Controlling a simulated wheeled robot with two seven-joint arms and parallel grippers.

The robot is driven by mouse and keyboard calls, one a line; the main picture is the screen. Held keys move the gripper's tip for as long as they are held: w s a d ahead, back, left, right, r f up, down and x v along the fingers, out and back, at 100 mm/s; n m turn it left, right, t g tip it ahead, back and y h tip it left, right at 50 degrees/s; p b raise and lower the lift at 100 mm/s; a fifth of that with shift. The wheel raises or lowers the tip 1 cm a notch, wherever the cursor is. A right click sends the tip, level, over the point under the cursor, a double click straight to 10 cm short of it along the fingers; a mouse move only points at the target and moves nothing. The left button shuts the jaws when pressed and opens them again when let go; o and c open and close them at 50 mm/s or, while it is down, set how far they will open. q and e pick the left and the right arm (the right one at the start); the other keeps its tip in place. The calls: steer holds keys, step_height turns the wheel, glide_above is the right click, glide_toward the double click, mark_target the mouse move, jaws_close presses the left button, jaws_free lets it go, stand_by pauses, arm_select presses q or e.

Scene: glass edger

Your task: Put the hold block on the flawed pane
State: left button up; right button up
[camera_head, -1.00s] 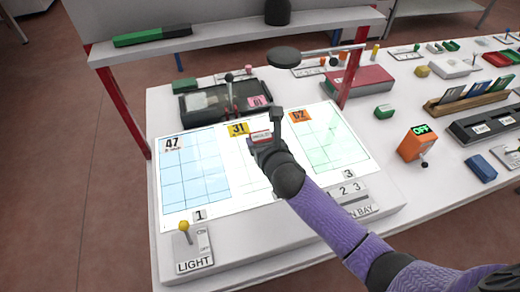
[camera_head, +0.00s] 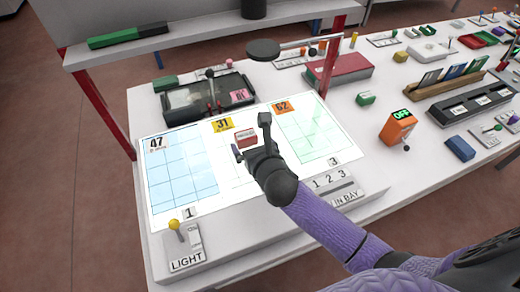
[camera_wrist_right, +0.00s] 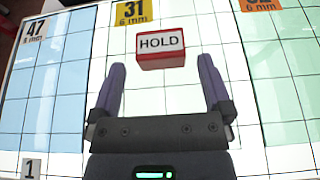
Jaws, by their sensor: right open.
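The hold block (camera_head: 246,138) is red with a white label reading HOLD. In the right wrist view the block (camera_wrist_right: 160,48) sits over the middle pane (camera_wrist_right: 165,95), just below the yellow 31 tag, with its label facing me. My right gripper (camera_head: 250,136) is open around and just short of it. In the wrist view its fingers (camera_wrist_right: 160,75) are spread wide, with gaps on both sides of the block. The blue pane 47 (camera_head: 182,175) lies left and the green pane 62 (camera_head: 312,140) right. I cannot make out a flaw. My left gripper is not in view.
The light switch (camera_head: 180,235) is at the lit panel's front left. The numbered bay panel (camera_head: 335,190) is at its front right. A round black disc on an arm (camera_head: 263,48) overhangs the back. An orange OFF box (camera_head: 398,126) stands to the right.

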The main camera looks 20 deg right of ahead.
steer(key=p+v, duration=0.2)
steer(key=v, duration=0.5)
steer(key=shift+s+r, duration=0.25)
steer(key=shift+s, duration=0.05)
steer(key=shift+s+r, duration=0.1)
steer(key=shift+s, duration=0.3)
